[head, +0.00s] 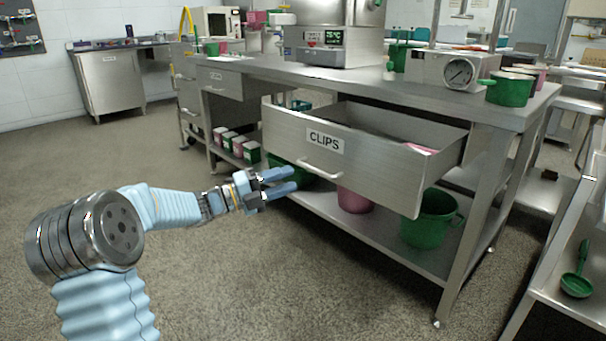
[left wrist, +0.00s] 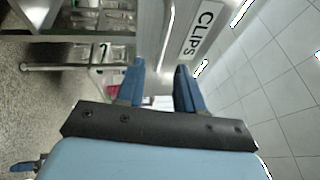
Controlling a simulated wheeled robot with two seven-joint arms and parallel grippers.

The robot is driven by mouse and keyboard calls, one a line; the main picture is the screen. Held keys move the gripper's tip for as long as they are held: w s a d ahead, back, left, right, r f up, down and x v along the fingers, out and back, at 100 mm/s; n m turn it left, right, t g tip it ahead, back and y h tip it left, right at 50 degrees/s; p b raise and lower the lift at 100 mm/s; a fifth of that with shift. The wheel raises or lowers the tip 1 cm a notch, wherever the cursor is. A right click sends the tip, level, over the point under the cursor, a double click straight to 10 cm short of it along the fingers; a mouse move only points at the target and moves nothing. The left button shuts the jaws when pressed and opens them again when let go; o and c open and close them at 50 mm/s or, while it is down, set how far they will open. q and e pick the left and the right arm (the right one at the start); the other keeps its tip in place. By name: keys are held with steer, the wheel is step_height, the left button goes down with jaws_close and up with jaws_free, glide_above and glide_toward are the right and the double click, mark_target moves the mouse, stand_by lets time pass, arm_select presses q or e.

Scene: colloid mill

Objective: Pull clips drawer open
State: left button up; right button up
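The clips drawer (head: 385,155) stands pulled out from under the steel bench, its white CLIPS label (head: 325,140) on the front. Its bar handle (head: 320,170) is on the lower part of the front. My left gripper (head: 285,182) is beside the lower left of the drawer front, its two blue fingers apart with nothing between them. In the left wrist view my left gripper (left wrist: 155,85) shows spread fingers, with the drawer front and label (left wrist: 201,32) just beyond. The gripper appears clear of the handle.
The steel bench (head: 400,95) carries a gauge box (head: 450,70) and green pots. Its lower shelf (head: 350,222) holds a green bucket (head: 430,220) and a pink bucket (head: 355,200). A side table with a green ladle (head: 577,275) stands at right. Floor in front is clear.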

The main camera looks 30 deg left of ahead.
arm_select(q)
steer(key=v, duration=0.7)
stand_by(0.3)
